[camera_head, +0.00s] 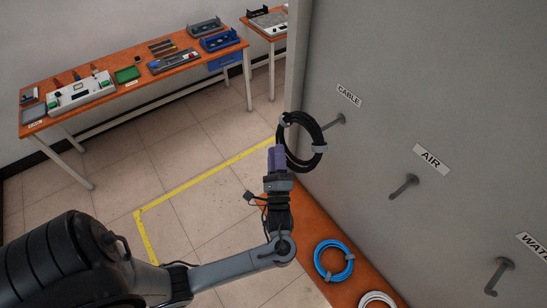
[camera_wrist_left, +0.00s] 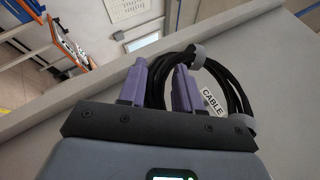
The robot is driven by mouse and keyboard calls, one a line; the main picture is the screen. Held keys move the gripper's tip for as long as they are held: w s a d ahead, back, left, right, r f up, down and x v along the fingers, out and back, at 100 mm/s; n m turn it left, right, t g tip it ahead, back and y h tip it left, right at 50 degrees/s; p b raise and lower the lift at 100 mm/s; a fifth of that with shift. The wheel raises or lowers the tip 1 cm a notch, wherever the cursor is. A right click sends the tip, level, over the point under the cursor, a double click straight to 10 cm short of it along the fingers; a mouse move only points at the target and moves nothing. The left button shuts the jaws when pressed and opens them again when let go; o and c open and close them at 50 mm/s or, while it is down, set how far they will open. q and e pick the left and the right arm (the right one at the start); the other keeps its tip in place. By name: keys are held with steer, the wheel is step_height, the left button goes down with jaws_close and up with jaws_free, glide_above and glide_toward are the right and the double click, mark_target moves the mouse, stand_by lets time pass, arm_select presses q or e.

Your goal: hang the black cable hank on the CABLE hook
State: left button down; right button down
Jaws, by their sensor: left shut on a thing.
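The black cable hank (camera_head: 321,148) is a coiled loop with grey ties, held up in front of the grey wall panel. My left gripper (camera_head: 277,155) has purple fingers and is shut on the hank's left side. In the left wrist view the hank (camera_wrist_left: 236,88) rises between and behind the fingers of the gripper (camera_wrist_left: 158,85). The CABLE hook (camera_head: 338,121) sticks out of the panel below the CABLE label (camera_head: 348,95). Its outer end meets the hank's upper right rim in the picture; I cannot tell whether it passes inside the loop. My right gripper is out of view.
The AIR hook (camera_head: 404,187) and WATER hook (camera_head: 497,276) sit further right. A blue hose coil (camera_head: 318,262) and a white coil (camera_head: 362,300) lie on the orange surface below. An orange workbench (camera_head: 40,128) with tools stands far left; the floor between is clear.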

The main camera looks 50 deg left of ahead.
mark_target(289, 153)
arm_select(q)
steer(key=shift+w+d+f+b, duration=0.1)
steer(key=shift+w+f+b, duration=0.05)
steer(key=shift+w+b, duration=0.95)
steer(key=shift+w+d+f+b, duration=0.1)
steer(key=shift+w+b, duration=0.8)
steer(key=shift+w, duration=0.3)
steer(key=w+f+b, duration=0.4)
steer(key=w+b, duration=0.3)
steer(key=shift+d, duration=0.15)
steer(key=shift+f, duration=0.15)
steer(key=c, duration=1.2)
jaws_free()
steer(key=o, duration=0.5)
steer(key=shift+s, duration=0.1)
steer(key=shift+d, duration=0.1)
